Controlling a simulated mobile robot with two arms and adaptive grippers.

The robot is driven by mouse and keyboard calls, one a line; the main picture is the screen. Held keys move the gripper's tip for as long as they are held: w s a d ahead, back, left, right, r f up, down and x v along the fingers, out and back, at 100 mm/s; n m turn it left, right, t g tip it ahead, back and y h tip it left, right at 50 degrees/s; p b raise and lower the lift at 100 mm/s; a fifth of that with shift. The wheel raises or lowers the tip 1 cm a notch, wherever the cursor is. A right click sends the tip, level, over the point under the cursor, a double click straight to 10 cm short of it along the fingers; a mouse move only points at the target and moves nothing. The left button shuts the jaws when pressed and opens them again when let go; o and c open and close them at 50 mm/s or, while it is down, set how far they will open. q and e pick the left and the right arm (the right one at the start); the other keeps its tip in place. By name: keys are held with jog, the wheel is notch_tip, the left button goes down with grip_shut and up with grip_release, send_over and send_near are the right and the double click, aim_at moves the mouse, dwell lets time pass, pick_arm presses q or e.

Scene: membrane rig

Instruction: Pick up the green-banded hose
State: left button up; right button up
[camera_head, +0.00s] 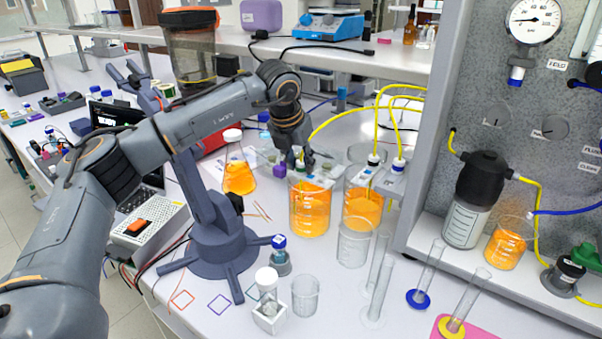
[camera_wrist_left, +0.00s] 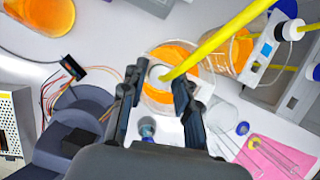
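My left gripper (camera_head: 300,158) points down over a beaker of orange liquid (camera_head: 310,212). A yellow hose (camera_head: 343,113) runs to an end with a dark green band (camera_head: 301,165), right at the fingertips. In the left wrist view the yellow hose (camera_wrist_left: 215,42) comes in from the upper right, and its pale end (camera_wrist_left: 158,75) shows between the two fingers of the left gripper (camera_wrist_left: 158,92). The fingers are apart, with visible gaps beside the hose; I see no clear grip on it. The right gripper is not in view.
Two other yellow hoses end in a dark-banded tip (camera_head: 374,159) and a blue-banded tip (camera_head: 398,165) near a second orange beaker (camera_head: 363,207). An orange flask (camera_head: 238,172), an empty beaker (camera_head: 353,245) and glass cylinders (camera_head: 379,285) stand close by. The grey rig panel (camera_head: 480,100) rises at right.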

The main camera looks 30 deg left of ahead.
pick_arm(q)
jog(key=c, duration=0.3)
notch_tip(320, 180, up, 18)
dwell(0.8)
